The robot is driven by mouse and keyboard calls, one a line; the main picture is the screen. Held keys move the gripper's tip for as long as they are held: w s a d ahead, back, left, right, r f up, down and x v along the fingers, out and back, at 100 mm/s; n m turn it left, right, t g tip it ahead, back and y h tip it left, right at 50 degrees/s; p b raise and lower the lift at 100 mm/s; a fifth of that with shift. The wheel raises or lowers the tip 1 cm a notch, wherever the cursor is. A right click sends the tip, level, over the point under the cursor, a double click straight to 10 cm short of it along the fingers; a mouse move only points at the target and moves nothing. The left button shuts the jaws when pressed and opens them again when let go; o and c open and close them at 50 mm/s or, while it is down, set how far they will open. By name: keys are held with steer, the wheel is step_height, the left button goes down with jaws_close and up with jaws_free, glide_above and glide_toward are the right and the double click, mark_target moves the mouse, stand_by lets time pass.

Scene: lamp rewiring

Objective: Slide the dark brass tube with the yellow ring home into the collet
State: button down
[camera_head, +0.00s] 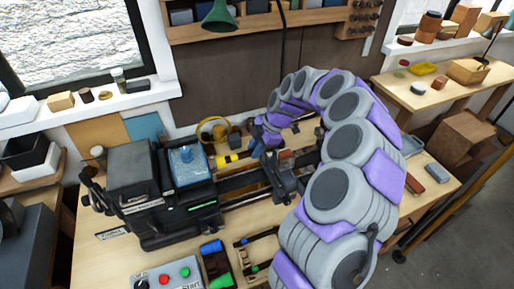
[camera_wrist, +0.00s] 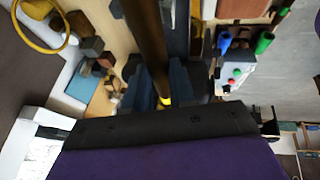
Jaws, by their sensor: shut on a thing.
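The dark brass tube (camera_wrist: 148,35) comes down from the top of the wrist view to my gripper (camera_wrist: 163,85). My gripper is shut around it with blue-grey fingers on both sides. The yellow ring (camera_wrist: 165,101) shows between the fingers, close to the black palm. In the head view my gripper (camera_head: 258,142) is small and partly hidden, above the back of the bench, right of the dark lathe headstock (camera_head: 140,178). The collet's mouth cannot be made out in either view, so I cannot tell how the tube sits relative to it.
A control box (camera_head: 170,275) with red and green buttons stands at the front, beside blue and green cylinders (camera_head: 212,248). A wooden tray (camera_head: 258,238) lies right of them. A yellow coil (camera_head: 212,129) is at the back. My arm hides much of the bench's right side.

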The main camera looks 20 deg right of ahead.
steer(key=shift+a, duration=0.9)
steer(key=c, duration=0.9)
jaws_free()
steer(key=shift+o, duration=0.2)
steer(key=v, duration=1.7)
steer(key=shift+r, duration=0.2)
steer(key=s+a+m+g+h+b, duration=0.15)
steer(key=s+a+m+b, duration=0.3)
steer(key=s+a, duration=0.95)
steer(key=s+f+m+g+h+b, duration=0.1)
steer(key=s+f+m, duration=0.6)
steer(key=s, duration=0.4)
steer(key=s+f+m+g+h+b, duration=0.1)
steer(key=s+f+m+h+b, duration=0.1)
steer(key=s+f+m, duration=0.5)
steer(key=s+a+f, duration=0.1)
steer(key=s, duration=0.3)
steer(key=shift+s, duration=0.3)
